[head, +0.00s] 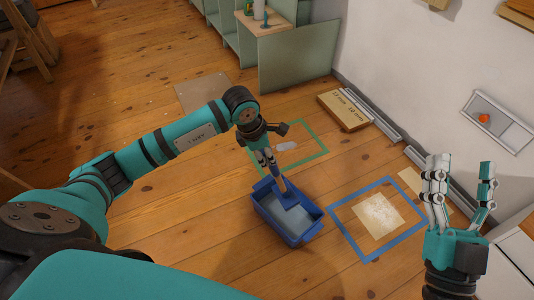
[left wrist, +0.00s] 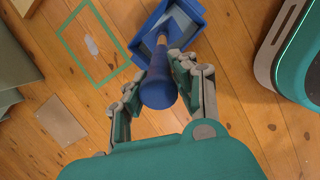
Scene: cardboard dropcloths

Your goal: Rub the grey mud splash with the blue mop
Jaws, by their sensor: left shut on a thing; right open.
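The blue mop (head: 281,186) stands tilted in a blue tub (head: 262,213), its lower end inside. My left gripper (head: 268,168) is shut on its handle above the tub. In the left wrist view the handle's thick blue end (left wrist: 158,90) sits between the fingers (left wrist: 164,70), and the mop's head is partly hidden. A small pale grey patch (head: 287,146) lies inside a green taped frame (head: 318,134) beyond the tub. A whitish dusty patch (head: 378,213) lies inside a blue taped frame (head: 349,233). My right gripper (head: 464,168) is open and empty at the right.
A green-grey shelf unit (head: 300,60) stands at the back. A cardboard box (head: 343,111) and grey rails lie along the wall. A wall tray (head: 497,124) holds an orange ball. A flat brown sheet (head: 203,92) lies on the floor. Bare planks surround the tub's left side.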

